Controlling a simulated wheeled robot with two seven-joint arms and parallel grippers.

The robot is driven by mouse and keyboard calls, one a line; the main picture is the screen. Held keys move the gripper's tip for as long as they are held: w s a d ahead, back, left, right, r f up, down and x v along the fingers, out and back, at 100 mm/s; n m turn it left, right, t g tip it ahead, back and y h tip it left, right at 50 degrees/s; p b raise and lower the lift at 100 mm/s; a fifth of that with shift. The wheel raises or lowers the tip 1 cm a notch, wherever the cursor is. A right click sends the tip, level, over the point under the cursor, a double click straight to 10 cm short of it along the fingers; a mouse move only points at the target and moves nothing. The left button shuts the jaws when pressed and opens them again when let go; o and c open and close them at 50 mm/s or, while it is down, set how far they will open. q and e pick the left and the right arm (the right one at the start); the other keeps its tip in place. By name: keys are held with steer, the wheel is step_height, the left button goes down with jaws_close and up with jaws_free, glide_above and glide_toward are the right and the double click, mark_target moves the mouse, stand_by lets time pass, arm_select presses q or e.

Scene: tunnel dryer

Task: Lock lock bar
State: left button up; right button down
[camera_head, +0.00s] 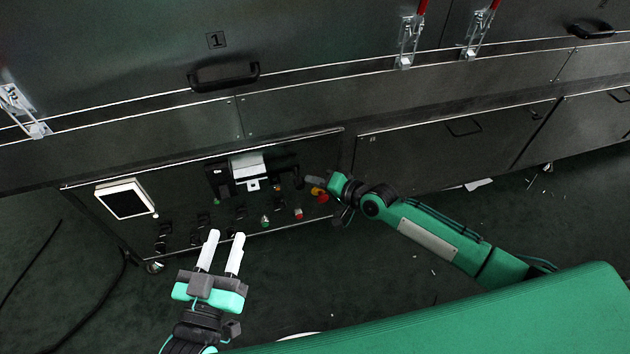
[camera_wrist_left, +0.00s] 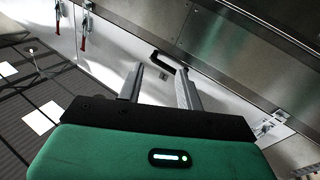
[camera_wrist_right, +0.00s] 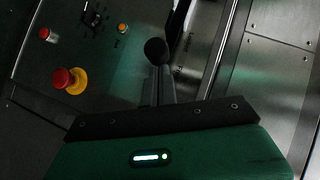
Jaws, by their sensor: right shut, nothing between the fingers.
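A grey control panel (camera_head: 205,205) sits low on the dryer's front. A white-and-black unit with a pale latch plate (camera_head: 250,167) is at its upper middle. A dark bar (camera_wrist_right: 179,20) and a round black knob (camera_wrist_right: 156,50) show in the right wrist view; I cannot tell for certain which part is the lock bar. My right gripper (camera_head: 311,181) is shut and empty at the panel's right end. Its fingertips (camera_wrist_right: 160,70) are close to the knob; contact cannot be told. My left gripper (camera_head: 224,235) is open and empty in front of the panel's lower edge.
A red emergency button on yellow (camera_wrist_right: 66,79) is left of the right fingers. A white-framed screen (camera_head: 122,199) is at the panel's left end. Red-handled toggle latches (camera_head: 408,42) and a black door handle (camera_head: 224,76) are above. The dark floor in front is mostly clear.

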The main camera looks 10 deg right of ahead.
mark_target(298, 185)
steer(key=shift+a, duration=0.1)
stand_by(0.3)
